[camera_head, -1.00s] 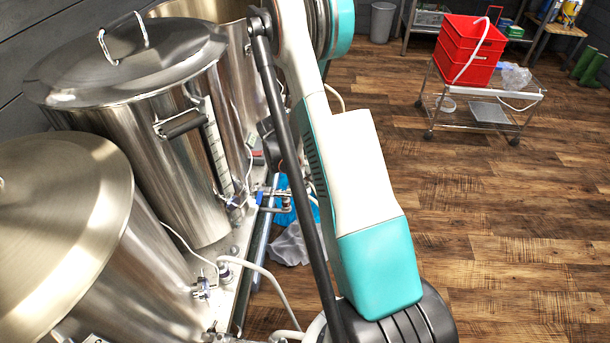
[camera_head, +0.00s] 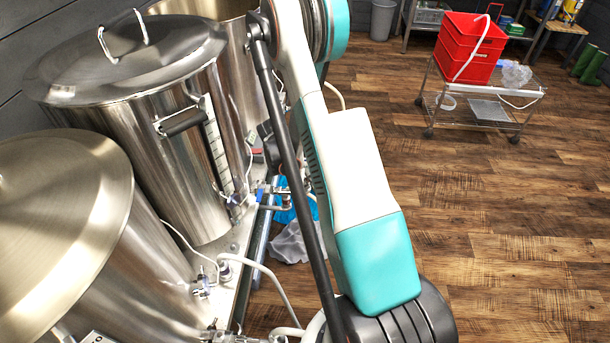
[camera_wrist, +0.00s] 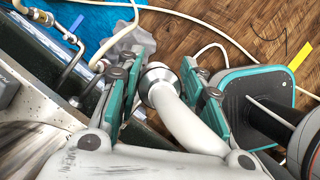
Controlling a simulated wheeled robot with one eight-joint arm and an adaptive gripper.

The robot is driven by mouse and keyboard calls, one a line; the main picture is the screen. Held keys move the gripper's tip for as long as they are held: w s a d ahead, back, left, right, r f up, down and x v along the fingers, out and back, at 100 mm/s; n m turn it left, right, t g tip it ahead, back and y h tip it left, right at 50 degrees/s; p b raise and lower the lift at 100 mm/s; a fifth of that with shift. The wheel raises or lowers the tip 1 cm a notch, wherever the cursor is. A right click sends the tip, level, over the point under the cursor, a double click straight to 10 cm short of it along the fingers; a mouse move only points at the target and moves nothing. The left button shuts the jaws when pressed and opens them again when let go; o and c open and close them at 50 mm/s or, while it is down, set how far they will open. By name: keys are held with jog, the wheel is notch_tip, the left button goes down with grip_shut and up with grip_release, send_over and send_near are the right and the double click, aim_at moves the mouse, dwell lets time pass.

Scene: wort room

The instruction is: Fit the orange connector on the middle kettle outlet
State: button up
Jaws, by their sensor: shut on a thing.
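My gripper (camera_wrist: 160,75) is shut on a white hose end (camera_wrist: 188,118) with a shiny metal collar, in the wrist view. No orange shows on this held end. In the head view the middle kettle (camera_head: 150,140) stands between a nearer and a farther kettle. Its outlet, a metal valve with a blue handle (camera_head: 236,200), is low on its right side, with pipework reaching right. My arm hides my gripper in the head view. In the wrist view a metal fitting (camera_wrist: 42,17) lies at the upper left, apart from the held hose end; I cannot tell which kettle it belongs to.
The near kettle (camera_head: 60,220) has its own valve (camera_head: 204,280) and a white hose (camera_head: 272,275). A blue item (camera_head: 284,212) and crumpled clear plastic lie beside the stand. A wire cart (camera_head: 480,95) with red crates (camera_head: 468,48) stands apart on open wooden floor.

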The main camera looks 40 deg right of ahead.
jog(key=shift+f, duration=0.45)
jog(key=o, duration=1.3)
jog(key=shift+c, duration=0.2)
jog(key=v, duration=1.2)
jog(key=shift+r, duration=0.1)
